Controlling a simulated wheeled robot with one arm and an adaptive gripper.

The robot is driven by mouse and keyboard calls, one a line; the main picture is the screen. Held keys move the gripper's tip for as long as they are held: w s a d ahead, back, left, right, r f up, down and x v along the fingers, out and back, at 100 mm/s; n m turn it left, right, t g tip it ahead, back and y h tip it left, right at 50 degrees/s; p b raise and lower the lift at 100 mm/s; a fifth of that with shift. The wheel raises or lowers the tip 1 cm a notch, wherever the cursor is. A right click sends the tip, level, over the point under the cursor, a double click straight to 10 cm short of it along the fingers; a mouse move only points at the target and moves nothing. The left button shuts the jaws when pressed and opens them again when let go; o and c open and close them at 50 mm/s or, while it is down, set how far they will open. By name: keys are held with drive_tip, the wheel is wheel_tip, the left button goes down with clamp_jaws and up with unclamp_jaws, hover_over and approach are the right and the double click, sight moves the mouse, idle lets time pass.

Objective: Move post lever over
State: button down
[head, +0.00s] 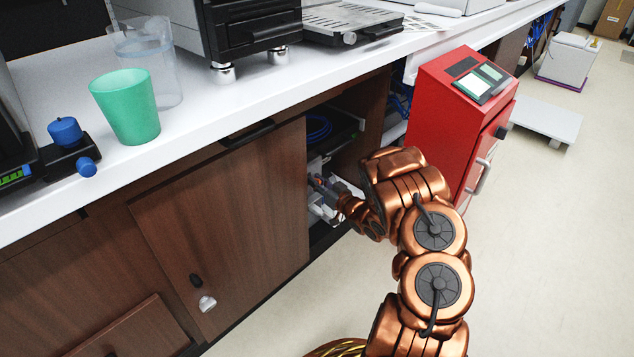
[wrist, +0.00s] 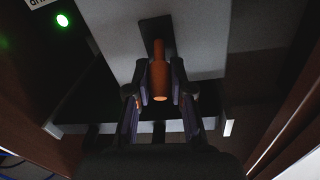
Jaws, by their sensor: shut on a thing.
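The lever (wrist: 159,78) is an orange-brown rod that sticks out of a dark slot in a pale grey box (wrist: 105,32) in the wrist view. My gripper (wrist: 160,98) has one dark finger on each side of the lever and is shut on it. In the head view my gripper (head: 318,182) reaches into an open cabinet bay under the white counter. The pale box (head: 322,206) shows partly there, and the lever is too small and covered to make out.
A wooden cabinet door (head: 225,230) stands just left of my arm. A red machine (head: 455,125) stands to the right. A green cup (head: 127,108) and a clear jug (head: 150,62) stand on the counter above.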

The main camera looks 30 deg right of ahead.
drive_tip(key=shift+r, duration=0.1)
drive_tip(key=r+g+p, duration=0.1)
drive_tip(key=p, duration=0.2)
drive_tip(key=shift+w, duration=0.2)
drive_tip(key=shift+w+g+p, duration=0.1)
drive_tip(key=shift+g+p, duration=0.5)
drive_tip(key=shift+p, duration=0.15)
drive_tip(key=shift+f, duration=0.1)
drive_tip(key=c, duration=1)
unclamp_jaws()
drive_tip(key=shift+f, duration=0.1)
